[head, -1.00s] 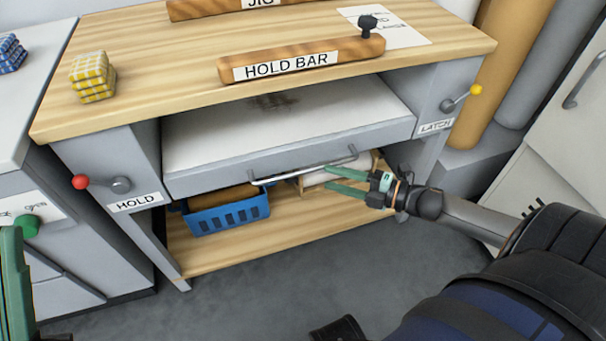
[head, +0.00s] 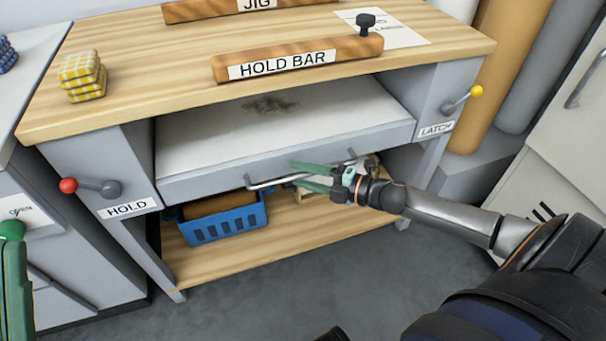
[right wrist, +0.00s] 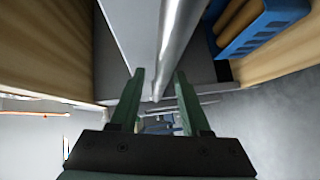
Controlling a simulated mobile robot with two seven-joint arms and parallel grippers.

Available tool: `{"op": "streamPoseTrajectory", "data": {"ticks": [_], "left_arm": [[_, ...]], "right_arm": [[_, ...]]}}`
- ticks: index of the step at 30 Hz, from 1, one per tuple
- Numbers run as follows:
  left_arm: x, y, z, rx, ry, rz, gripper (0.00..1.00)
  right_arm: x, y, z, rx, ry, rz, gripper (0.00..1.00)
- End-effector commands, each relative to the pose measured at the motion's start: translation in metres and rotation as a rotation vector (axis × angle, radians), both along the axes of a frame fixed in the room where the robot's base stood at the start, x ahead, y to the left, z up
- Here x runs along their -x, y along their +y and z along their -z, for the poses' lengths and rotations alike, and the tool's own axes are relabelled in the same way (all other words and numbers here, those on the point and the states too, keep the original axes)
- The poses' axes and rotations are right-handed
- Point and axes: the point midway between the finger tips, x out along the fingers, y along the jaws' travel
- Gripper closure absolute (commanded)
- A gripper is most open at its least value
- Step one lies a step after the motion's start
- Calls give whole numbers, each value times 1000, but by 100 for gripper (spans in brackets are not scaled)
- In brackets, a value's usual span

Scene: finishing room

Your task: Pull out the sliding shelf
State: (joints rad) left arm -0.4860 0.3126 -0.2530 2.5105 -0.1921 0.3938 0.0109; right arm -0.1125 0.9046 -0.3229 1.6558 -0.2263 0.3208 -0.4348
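The sliding shelf (head: 230,137), grey-fronted with a pale stained top, sits under the wooden bench top. Its metal bar handle (head: 268,184) runs along the front. My right gripper (head: 293,175) is at the handle in the head view, its green fingers hiding the bar's middle. In the right wrist view the handle (right wrist: 176,45) runs between the two spread fingers (right wrist: 158,78), with gaps on both sides. My left gripper (head: 14,285) is partly in view at the left edge; its opening cannot be made out.
A red-knobbed HOLD lever (head: 90,187) is on the left post and a yellow-knobbed LATCH lever (head: 462,99) on the right. A blue basket (head: 225,226) stands on the lower board (head: 215,262). A wooden HOLD BAR (head: 345,53) lies on the bench top. The floor in front is clear.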

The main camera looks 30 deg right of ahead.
Motion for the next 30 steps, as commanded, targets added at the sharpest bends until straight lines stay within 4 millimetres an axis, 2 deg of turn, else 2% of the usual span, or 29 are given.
{"op": "streamPoseTrajectory", "data": {"ticks": [2, 12, 30], "left_arm": [[0, 0, 0, 2, 0, -1, 100], [0, 0, 0, 6, 2, -2, 100], [0, 0, 0, 5, 2, -2, 100]], "right_arm": [[0, 0, 0, 0, 0, 0, 63], [0, 0, 0, 0, 0, 0, 100], [0, 0, 0, 0, 0, 0, 100]]}}
